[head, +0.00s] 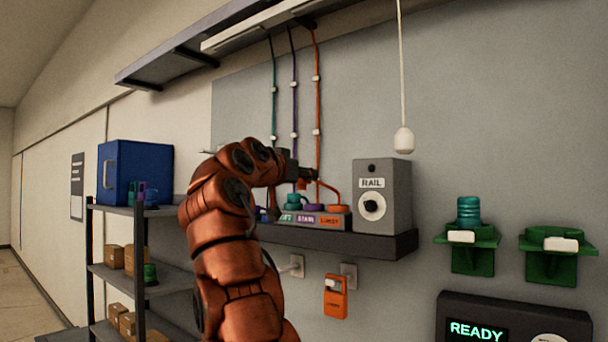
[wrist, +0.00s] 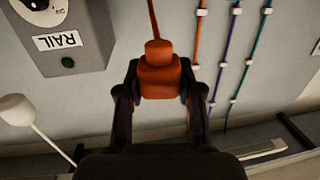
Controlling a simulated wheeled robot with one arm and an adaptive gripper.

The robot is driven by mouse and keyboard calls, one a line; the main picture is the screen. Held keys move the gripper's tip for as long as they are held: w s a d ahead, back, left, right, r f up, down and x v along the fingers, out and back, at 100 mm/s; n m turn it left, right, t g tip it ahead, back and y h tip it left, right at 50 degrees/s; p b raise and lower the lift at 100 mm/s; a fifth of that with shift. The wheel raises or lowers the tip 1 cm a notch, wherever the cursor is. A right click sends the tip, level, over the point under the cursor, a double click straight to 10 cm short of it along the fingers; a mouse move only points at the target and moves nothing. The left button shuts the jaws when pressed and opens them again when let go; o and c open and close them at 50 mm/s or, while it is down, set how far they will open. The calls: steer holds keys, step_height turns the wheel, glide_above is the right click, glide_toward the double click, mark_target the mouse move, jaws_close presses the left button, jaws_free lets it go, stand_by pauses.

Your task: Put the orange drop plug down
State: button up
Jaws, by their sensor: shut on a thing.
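The orange drop plug (wrist: 160,80) is between the two fingers of my gripper (wrist: 160,88) in the wrist view, with an orange cord running from its narrower end. My gripper is shut on it. In the head view my gripper (head: 294,178) holds the plug (head: 303,184) above the wall shelf, partly hidden by the fingers. Below it is a row of labelled stations in green, purple and orange; the orange station (head: 333,222) is at the right end. A teal plug (head: 296,201) sits at the green station.
A grey RAIL box (head: 382,196) with a dial stands on the dark wall shelf (head: 380,243) right of the stations. A white pull cord (head: 403,140) hangs near it. Green brackets (head: 472,250), a READY panel (head: 510,318) and an orange wall device (head: 335,297) are around.

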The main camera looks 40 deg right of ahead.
steer(key=shift+w+a+f+t, duration=0.15)
steer(key=shift+w+a+t, duration=0.05)
steer(key=shift+w, duration=0.3)
steer(key=shift+w+a+f+t, duration=0.1)
steer(key=shift+w+a+t, duration=0.1)
steer(key=shift+w, duration=0.25)
steer(key=shift+w+a+f+n+y, duration=0.15)
steer(key=shift+w+a+n, duration=0.1)
steer(key=shift+w, duration=0.2)
steer(key=shift+w+a+f+n+y, duration=0.15)
steer(key=shift+w+n, duration=0.1)
steer(key=shift+w, duration=0.2)
